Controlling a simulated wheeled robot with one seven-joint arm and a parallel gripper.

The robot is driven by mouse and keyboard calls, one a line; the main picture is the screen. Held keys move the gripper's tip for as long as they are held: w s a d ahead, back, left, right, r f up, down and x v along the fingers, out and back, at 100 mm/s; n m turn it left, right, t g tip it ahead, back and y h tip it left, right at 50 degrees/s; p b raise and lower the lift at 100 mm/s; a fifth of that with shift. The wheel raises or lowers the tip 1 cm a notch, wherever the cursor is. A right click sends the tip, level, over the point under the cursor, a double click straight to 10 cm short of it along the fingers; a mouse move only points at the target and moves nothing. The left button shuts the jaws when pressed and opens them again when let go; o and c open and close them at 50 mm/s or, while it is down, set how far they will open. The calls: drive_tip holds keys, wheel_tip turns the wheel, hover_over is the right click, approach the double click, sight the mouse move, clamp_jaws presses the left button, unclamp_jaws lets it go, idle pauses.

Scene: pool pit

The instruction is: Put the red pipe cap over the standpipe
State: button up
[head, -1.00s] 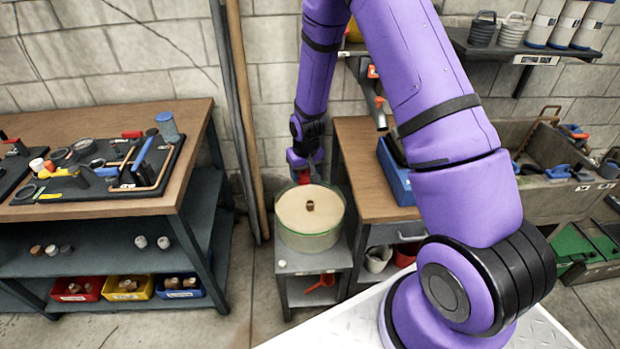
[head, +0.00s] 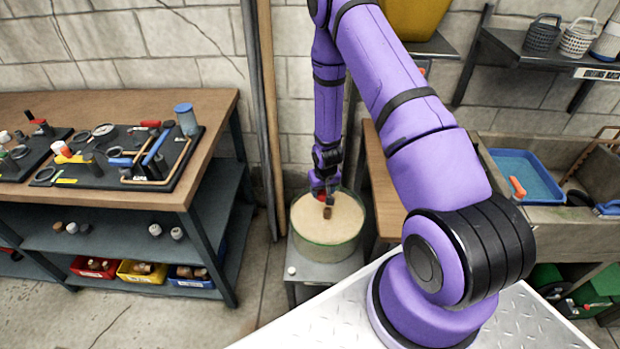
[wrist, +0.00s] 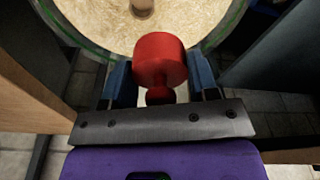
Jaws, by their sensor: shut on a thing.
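The red pipe cap (wrist: 160,56) is in my gripper (wrist: 160,82), its narrow knob end between the two blue-grey fingers. The standpipe (wrist: 143,8) is a short brown stub rising from the sandy fill of a round, green-rimmed tub (head: 327,251). In the wrist view the cap is apart from the standpipe, below it and slightly right, near the tub's rim. In the head view my gripper (head: 326,187) is at the back of the tub, just behind the standpipe (head: 327,212). The cap's height above the fill is hard to tell.
The tub stands on a small grey stand. A wooden bench (head: 383,185) is close on its right, and a workbench with tool boards (head: 120,160) is at left. Wooden poles (head: 268,110) lean on the wall behind. A sink with a blue tray (head: 520,175) is at right.

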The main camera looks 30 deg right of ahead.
sight(327, 210)
drive_tip(key=f, duration=0.1)
drive_tip(key=s+d+f, duration=0.1)
drive_tip(key=f, duration=0.1)
drive_tip(key=shift+s+d+f, duration=0.1)
drive_tip(key=shift+s+d, duration=0.05)
drive_tip(key=shift+d, duration=0.15)
drive_tip(key=shift+f, duration=2.7)
drive_tip(key=shift+f, duration=0.55)
drive_tip(key=o, duration=0.6)
drive_tip(key=shift+o, duration=0.2)
wheel_tip(327, 210, up, 11)
drive_tip(key=s, duration=0.1)
drive_tip(key=shift+s+a, duration=0.2)
drive_tip(key=shift+s, duration=0.15)
drive_tip(key=shift+f, duration=0.1)
